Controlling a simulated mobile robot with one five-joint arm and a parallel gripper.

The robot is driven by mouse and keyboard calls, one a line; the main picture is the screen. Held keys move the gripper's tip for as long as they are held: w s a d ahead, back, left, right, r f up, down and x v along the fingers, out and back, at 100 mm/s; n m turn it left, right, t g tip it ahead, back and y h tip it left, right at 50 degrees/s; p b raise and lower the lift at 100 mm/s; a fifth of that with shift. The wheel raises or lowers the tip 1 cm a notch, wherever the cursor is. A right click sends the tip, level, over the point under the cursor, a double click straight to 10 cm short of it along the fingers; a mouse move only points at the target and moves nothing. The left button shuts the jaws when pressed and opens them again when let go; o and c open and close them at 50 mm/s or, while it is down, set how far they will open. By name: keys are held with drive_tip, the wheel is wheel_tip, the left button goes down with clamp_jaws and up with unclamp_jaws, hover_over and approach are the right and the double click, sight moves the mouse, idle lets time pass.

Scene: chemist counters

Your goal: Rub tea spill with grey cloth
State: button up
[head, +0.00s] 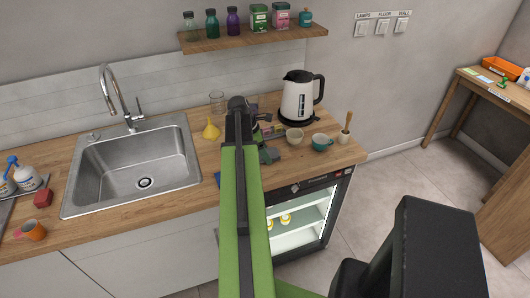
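My green and black arm reaches over the wooden counter (190,166) right of the sink. I cannot make out a grey cloth or a tea spill. My arm hides part of the counter. A bit of something blue (217,177) shows at the arm's left edge near the counter front.
A steel sink (100,160) is left. A yellow funnel (210,131) and glass (217,102) stand left of my arm. Right are a kettle (298,98), a teal cup (321,142) and a mortar with pestle (345,134). A shelf (230,40) with jars hangs above.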

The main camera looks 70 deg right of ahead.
drive_tip(key=shift+r+p, duration=2.85)
drive_tip(key=shift+r, duration=0.15)
wheel_tip(320, 180, up, 3)
drive_tip(key=p, duration=0.3)
